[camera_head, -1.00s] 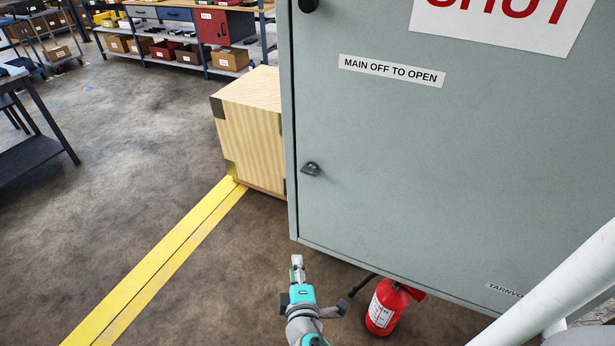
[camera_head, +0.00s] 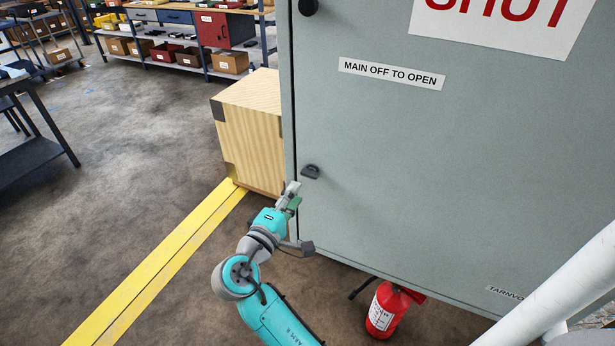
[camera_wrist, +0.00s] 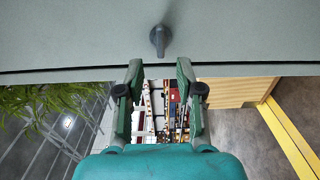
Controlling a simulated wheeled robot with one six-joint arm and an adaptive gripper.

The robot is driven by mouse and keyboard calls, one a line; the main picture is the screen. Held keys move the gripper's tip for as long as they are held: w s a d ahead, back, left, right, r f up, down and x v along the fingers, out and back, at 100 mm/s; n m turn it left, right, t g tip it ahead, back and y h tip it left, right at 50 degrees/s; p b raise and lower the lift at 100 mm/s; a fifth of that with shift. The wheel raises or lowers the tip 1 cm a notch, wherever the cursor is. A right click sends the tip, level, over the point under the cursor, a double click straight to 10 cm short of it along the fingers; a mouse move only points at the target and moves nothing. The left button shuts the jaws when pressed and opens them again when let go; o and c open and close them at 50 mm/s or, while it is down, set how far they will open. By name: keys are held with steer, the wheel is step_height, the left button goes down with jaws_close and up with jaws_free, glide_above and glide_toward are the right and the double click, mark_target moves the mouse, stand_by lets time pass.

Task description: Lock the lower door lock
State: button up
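The lower door lock (camera_head: 311,171) is a small dark knob with a tab, near the left edge of the grey cabinet door (camera_head: 430,190). It also shows at the top middle of the wrist view (camera_wrist: 160,38), where its tab points along the picture's vertical. My gripper (camera_head: 293,192) is just below and left of the lock in the head view, apart from it. In the wrist view my gripper (camera_wrist: 159,75) has its two green fingers spread with nothing between them, and the lock lies beyond the fingertips. A round black upper lock (camera_head: 308,6) sits at the top of the door's edge.
A wooden crate (camera_head: 250,130) stands close behind the cabinet's left side. A red fire extinguisher (camera_head: 384,308) stands below the door. A pale pipe (camera_head: 570,280) crosses the lower right. The floor at left (camera_head: 120,170) is open, with yellow tape (camera_head: 150,270).

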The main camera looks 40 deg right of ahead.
mark_target(308, 176)
steer(key=x, duration=0.8)
jaws_close()
